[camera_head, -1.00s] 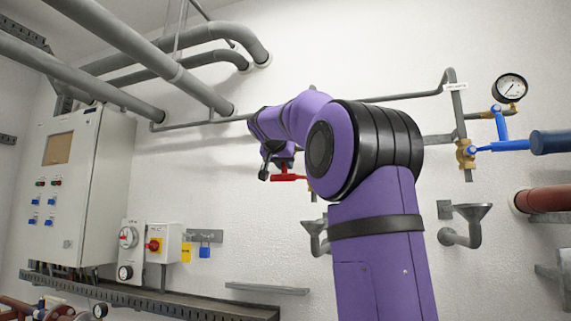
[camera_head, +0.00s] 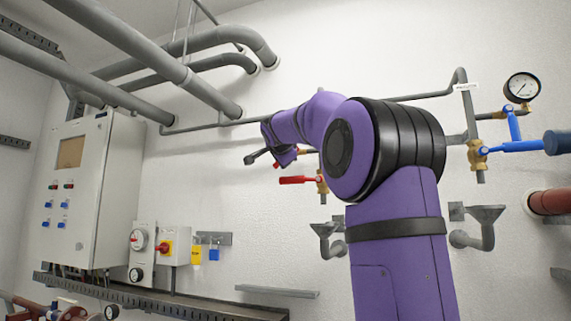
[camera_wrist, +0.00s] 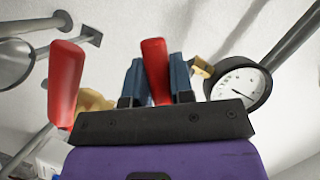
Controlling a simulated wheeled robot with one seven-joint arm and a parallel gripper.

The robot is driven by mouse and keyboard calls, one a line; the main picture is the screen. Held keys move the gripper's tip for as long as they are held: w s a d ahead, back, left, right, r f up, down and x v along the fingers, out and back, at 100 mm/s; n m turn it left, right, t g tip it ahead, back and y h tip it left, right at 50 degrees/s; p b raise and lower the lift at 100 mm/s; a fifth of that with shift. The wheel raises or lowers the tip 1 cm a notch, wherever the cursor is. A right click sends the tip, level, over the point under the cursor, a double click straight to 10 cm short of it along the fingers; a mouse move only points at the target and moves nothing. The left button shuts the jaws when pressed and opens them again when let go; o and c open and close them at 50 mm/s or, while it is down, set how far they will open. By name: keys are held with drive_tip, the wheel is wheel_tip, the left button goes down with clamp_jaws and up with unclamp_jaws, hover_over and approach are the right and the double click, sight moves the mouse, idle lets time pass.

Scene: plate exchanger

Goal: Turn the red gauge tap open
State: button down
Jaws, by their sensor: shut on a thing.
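My gripper (camera_wrist: 157,78) is shut on a red lever handle, the red gauge tap (camera_wrist: 154,58), which stands between its two blue fingers in the wrist view. A round white-faced gauge (camera_wrist: 241,82) is just right of the fingers, with a brass fitting (camera_wrist: 202,67) beside it. In the head view my gripper (camera_head: 284,157) is small, by the wall left of my arm, and my arm hides the gauge there. A second red lever (camera_head: 297,180) on a brass valve (camera_head: 322,184) lies roughly level just below it. This lever also shows left of the fingers in the wrist view (camera_wrist: 65,82).
A second gauge (camera_head: 522,87) with blue levers (camera_head: 514,147) is on the right. Grey funnels (camera_head: 484,218) are below. A grey cabinet (camera_head: 80,195) and thick pipes (camera_head: 150,50) are on the left. The wall between cabinet and gripper is mostly clear.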

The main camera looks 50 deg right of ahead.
drive_tip(key=m+t, duration=0.1)
drive_tip(key=r+m, duration=0.1)
drive_tip(key=m, duration=0.1)
drive_tip(key=shift+w+a+r+t, duration=0.15)
drive_tip(key=shift+w+r+t, duration=0.1)
drive_tip(key=shift+w+t, duration=0.15)
drive_tip(key=shift+w+r+m+t+h, duration=0.1)
drive_tip(key=shift+r+m+t+h, duration=0.3)
drive_tip(key=shift+m, duration=0.45)
drive_tip(key=shift+w+r+m+t+h, duration=0.1)
drive_tip(key=shift+r+m+t+h, duration=0.1)
drive_tip(key=shift+r+m, duration=0.45)
drive_tip(key=shift+f+m, duration=0.15)
drive_tip(key=shift+m, duration=0.15)
drive_tip(key=c, duration=1)
unclamp_jaws()
drive_tip(key=shift+s, duration=0.1)
drive_tip(key=v, duration=1.1)
